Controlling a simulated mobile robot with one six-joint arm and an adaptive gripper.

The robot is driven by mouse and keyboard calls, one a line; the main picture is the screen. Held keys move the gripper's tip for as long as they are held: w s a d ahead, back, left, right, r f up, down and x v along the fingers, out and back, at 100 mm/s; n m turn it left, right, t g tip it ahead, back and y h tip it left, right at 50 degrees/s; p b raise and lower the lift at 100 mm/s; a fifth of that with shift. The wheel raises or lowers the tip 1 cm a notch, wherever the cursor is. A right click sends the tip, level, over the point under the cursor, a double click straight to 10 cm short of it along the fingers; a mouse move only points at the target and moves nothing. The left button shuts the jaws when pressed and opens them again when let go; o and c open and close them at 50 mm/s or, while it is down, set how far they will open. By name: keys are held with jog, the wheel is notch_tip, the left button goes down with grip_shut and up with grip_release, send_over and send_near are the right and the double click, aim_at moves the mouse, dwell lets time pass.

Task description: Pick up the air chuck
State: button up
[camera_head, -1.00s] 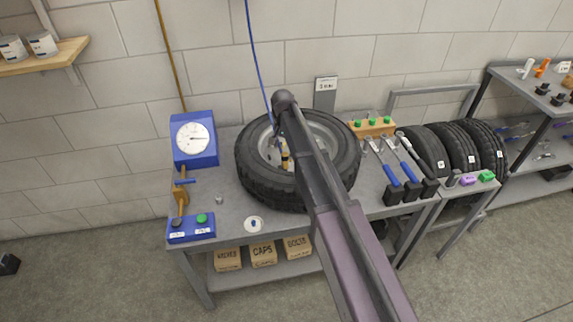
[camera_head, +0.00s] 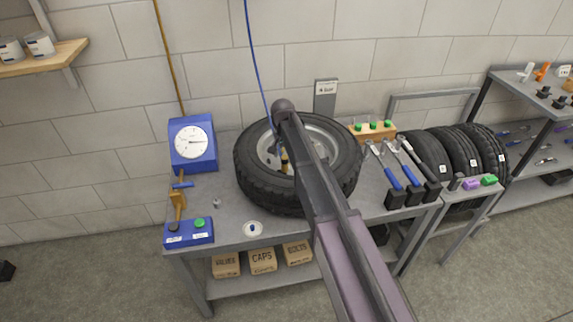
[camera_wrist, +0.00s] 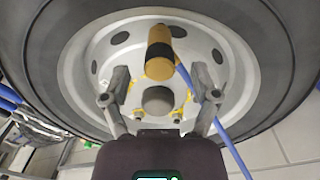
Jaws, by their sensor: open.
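A small yellow part of the chuck (camera_head: 285,162) shows inside the tyre in the head view, next to my arm. My gripper (camera_wrist: 160,98) is open, with one finger on each side below the chuck in the wrist picture. Nothing is between its fingertips. I cannot tell how far the chuck is from the fingers in depth. My arm hides part of the tyre (camera_head: 262,188) in the head view.
The tyre lies flat on a grey bench (camera_head: 230,232). A blue gauge (camera_head: 192,143) and blue button box (camera_head: 190,232) stand at left. Blue-handled tools (camera_head: 390,172) and a wooden block (camera_head: 372,131) are at right. The blue hose hangs from above into the wheel.

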aim_at(285, 164)
jog(key=shift+d+f+b, duration=0.1)
jog(key=shift+f+b, duration=2.2)
jog(key=shift+f, duration=0.15)
grip_shut()
